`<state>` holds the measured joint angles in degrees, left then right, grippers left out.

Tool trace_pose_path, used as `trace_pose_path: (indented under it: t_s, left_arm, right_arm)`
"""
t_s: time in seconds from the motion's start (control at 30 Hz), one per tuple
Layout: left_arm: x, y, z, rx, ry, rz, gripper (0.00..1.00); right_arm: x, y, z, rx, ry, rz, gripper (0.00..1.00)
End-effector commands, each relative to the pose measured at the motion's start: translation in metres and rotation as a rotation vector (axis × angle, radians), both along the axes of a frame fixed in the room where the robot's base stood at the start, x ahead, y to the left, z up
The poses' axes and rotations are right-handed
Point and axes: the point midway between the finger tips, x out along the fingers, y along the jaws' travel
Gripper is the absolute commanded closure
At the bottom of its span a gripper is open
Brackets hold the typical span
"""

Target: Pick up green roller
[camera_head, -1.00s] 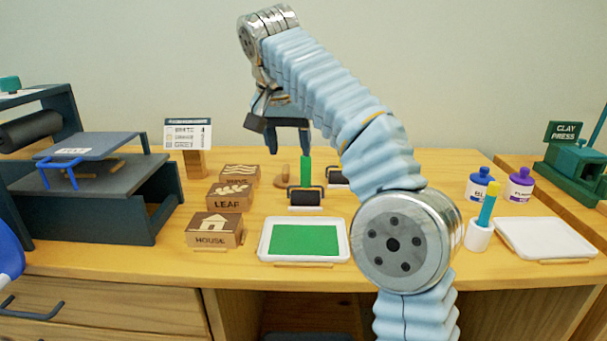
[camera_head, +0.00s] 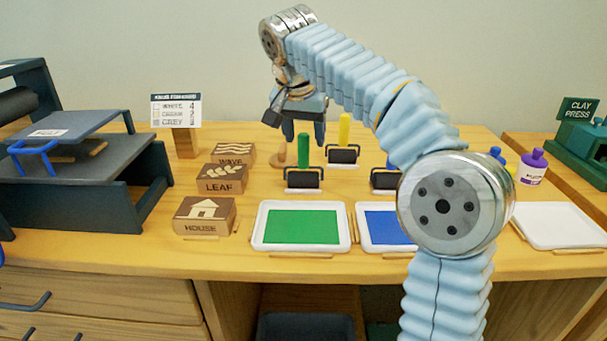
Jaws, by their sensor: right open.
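The green roller (camera_head: 304,152) stands upright on the table, its green handle up and its dark roller head in a frame below. It is behind the tray with the green sheet (camera_head: 259,228). My right gripper (camera_head: 303,138) hangs open and pointing down, its dark fingers at the height of the green handle's top. In the picture the handle shows between the fingers, in front of them; the gripper seems to be behind the roller, and I see no contact.
A yellow-handled roller (camera_head: 344,132) and another dark roller head (camera_head: 385,179) stand to the right. Stamp blocks marked wave, leaf and house (camera_head: 204,216) lie left. A press (camera_head: 90,185) stands far left. A blue-sheet tray (camera_head: 388,226) sits partly behind my arm.

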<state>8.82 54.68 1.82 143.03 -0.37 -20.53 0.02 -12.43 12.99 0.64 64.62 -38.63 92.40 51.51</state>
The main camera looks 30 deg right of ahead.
Motion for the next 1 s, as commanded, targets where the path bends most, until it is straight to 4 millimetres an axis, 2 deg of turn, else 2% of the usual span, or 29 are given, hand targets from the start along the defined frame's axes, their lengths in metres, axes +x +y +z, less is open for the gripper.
trace_pose_path:
  t_s: [0.1, 0.23, 0.53, 0.87, 1.0]
  left_arm:
    - [0.0, 0.0, 0.0, 0.0, 0.0, 0.0, 0.57]
    - [0.0, 0.0, 0.001, 0.0, 0.0, 0.0, 0.57]
    - [0.0, 0.0, 0.001, 0.0, 0.0, 0.0, 0.57]
    - [0.0, 0.0, 0.001, 0.0, 0.0, 0.0, 0.57]
    - [0.0, 0.0, 0.001, 0.0, 0.0, 0.0, 0.57]
  right_arm:
    - [0.01, -0.004, -0.018, 0.0, 0.003, -0.001, 0.43]
    - [0.014, -0.009, -0.033, -0.001, 0.002, -0.002, 0.43]
    - [0.016, -0.01, -0.038, 0.0, 0.0, -0.001, 0.45]
    - [0.016, -0.009, -0.038, -0.001, 0.001, 0.0, 0.95]
    - [0.016, -0.009, -0.038, -0.001, -0.001, 0.0, 0.96]
